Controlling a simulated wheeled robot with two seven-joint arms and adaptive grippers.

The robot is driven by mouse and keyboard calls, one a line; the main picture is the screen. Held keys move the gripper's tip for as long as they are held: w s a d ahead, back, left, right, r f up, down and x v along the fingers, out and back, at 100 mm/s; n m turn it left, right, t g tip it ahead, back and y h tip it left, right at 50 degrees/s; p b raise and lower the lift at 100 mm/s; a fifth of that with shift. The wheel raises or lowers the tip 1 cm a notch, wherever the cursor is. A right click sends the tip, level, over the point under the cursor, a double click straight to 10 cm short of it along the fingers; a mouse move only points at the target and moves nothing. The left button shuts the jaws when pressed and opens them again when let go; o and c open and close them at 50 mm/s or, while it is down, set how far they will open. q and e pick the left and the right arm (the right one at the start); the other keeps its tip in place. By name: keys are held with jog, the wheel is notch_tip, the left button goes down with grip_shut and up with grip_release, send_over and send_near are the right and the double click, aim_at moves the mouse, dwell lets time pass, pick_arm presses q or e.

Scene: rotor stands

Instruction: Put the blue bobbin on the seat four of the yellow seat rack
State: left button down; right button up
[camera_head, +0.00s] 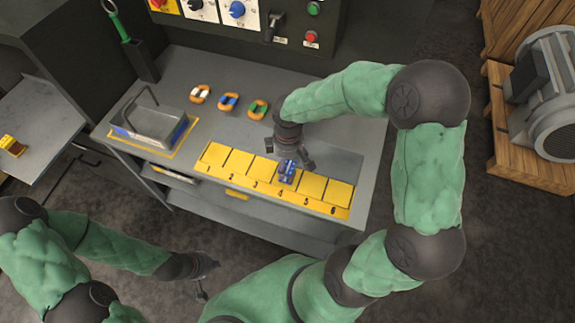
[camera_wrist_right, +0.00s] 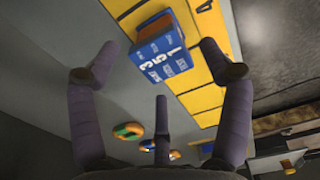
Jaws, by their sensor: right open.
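The blue bobbin (camera_head: 287,170), a boxy blue piece with white figures, rests on the yellow seat rack (camera_head: 213,156) at seat four, over the back part of that seat. In the right wrist view the bobbin (camera_wrist_right: 160,55) also shows an orange-brown side. My right gripper (camera_head: 289,157) is open just behind and above it. In the right wrist view its spread fingers (camera_wrist_right: 150,68) are apart from the bobbin, which lies beyond and between the tips. My left gripper (camera_head: 204,282) hangs in front of the bench, away from the rack; its opening is unclear.
Three orange rings with white (camera_head: 200,94), blue (camera_head: 228,101) and green (camera_head: 257,109) sections lie behind the rack. A grey metal tray (camera_head: 150,122) stands at the bench's left. The other rack seats look empty. A control panel stands behind the bench.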

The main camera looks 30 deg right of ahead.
aim_at(288, 166)
notch_tip(288, 166, up, 7)
jog(key=shift+f+p, duration=0.15)
jog(key=shift+p, duration=0.5)
